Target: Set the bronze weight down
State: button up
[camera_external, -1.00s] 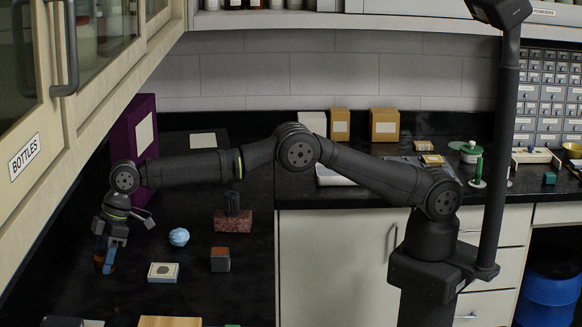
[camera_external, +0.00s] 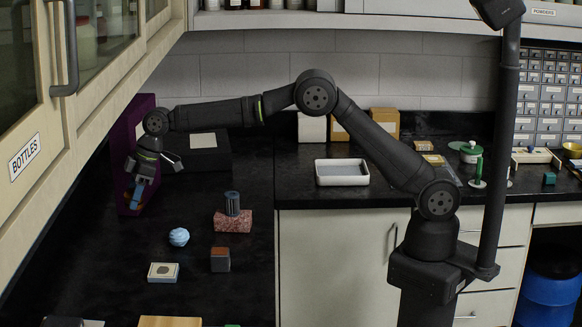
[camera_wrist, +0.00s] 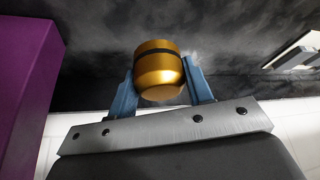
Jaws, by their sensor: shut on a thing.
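The bronze weight (camera_wrist: 158,72) is a golden-brown cylinder with a dark band, between the two blue fingers in the wrist view. My gripper (camera_external: 136,198) is shut on it and points downward at the left of the external view, in front of the purple box (camera_external: 134,125). In that view the fingers mostly hide the weight. I cannot tell how high the weight is above the black counter (camera_external: 95,262).
A pale blue ball-like object (camera_external: 179,237), a reddish stone block (camera_external: 232,222) bearing a grey cylinder (camera_external: 232,203), a brown-and-dark cube (camera_external: 220,260) and a white box (camera_external: 163,272) stand nearby. A shallow white tray (camera_external: 342,180) sits on the right counter.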

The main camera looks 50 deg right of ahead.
jog(key=w+d+m, duration=0.2)
jog(key=w+d, duration=0.4)
jog(key=d, duration=0.6)
send_over(128, 238)
jog(key=d, duration=0.2)
jog(key=shift+m+t+h, duration=0.3)
jog(key=shift+t, duration=0.1)
jog(key=f, duration=0.6)
jog(key=shift+s+a+f, duration=0.25)
jog(key=shift+f, duration=0.1)
jog(key=shift+a+f, duration=0.1)
jog(key=shift+f, duration=1.95)
jog(key=shift+f, duration=0.1)
jog(key=o, duration=1.5)
jog(key=shift+f, duration=0.15)
jog(key=shift+c, duration=0.2)
jog(key=shift+s, duration=0.1)
